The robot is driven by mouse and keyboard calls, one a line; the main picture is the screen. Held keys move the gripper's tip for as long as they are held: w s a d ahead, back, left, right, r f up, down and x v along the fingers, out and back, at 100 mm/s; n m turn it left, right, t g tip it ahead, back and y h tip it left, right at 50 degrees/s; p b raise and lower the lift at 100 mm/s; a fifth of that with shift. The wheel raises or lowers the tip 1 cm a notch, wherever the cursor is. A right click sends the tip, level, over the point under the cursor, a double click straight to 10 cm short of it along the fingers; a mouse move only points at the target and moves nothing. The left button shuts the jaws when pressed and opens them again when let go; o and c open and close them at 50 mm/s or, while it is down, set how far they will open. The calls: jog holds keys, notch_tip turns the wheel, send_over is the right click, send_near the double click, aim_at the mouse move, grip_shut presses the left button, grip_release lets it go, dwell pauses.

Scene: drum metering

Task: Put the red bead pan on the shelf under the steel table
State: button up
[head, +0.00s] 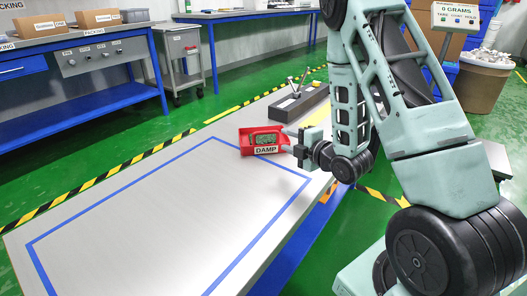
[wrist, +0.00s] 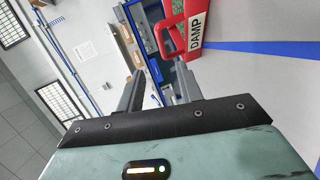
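The red bead pan (head: 246,150), with a white DAMP label and dark greenish contents, sits on the steel table (head: 150,205), near its far right blue tape corner. In the wrist view the pan (wrist: 194,20) is at the top right, its red loop handle close to the right finger's tip. My gripper (head: 296,150) is just right of the pan in the head view. In the wrist view my gripper (wrist: 148,62) has its two fingers apart, with nothing clearly held between them. The shelf under the table is mostly hidden; a blue strip (head: 308,240) shows below the table's right edge.
A dark block (head: 300,103) with metal rods stands on the table's far end. A blue bench (head: 75,75) with boxes and a grey cart (head: 183,50) stand beyond the green floor. A tan bin (head: 478,88) is at the right. The taped tabletop area is bare.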

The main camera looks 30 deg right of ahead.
aim_at(264, 133)
jog(key=shift+w+a+f+b, duration=0.1)
jog(key=shift+w+f+b, duration=0.4)
jog(key=shift+b, duration=1.7)
jog(key=w, duration=0.7)
jog(key=shift+w+a+f+b, duration=0.2)
jog(key=shift+a+f+b, duration=0.05)
jog(key=shift+a+b, duration=0.05)
jog(key=w, duration=0.1)
jog(key=w+b, duration=0.1)
jog(key=w+f, duration=0.1)
jog(key=w, duration=0.1)
jog(key=shift+a+f+b, duration=0.1)
jog(key=shift+a+b, duration=0.25)
jog(key=shift+w, duration=0.5)
grip_shut()
